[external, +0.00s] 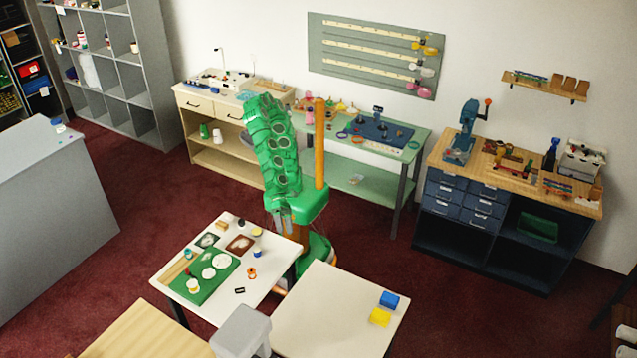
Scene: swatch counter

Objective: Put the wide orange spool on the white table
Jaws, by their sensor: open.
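A small orange spool (252,272) lies on the left pale table (215,308), right of the green mat; it is too small to judge its width closely. A second pale table (330,310) stands to the right, with a blue block and a yellow block near its right edge. Both tables look white or off-white. My gripper (283,226) hangs pointing down near the far right corner of the left table, up and right of the orange spool in the picture. It is open and apart from the spool, with nothing seen between its fingers.
The green mat (190,293) holds white discs and a cream spool. A dark red tray (240,244), a blue item (257,253) and a black item (239,291) are near the orange spool. A grey block-shaped object (240,330) stands at the front. The right table's middle is clear.

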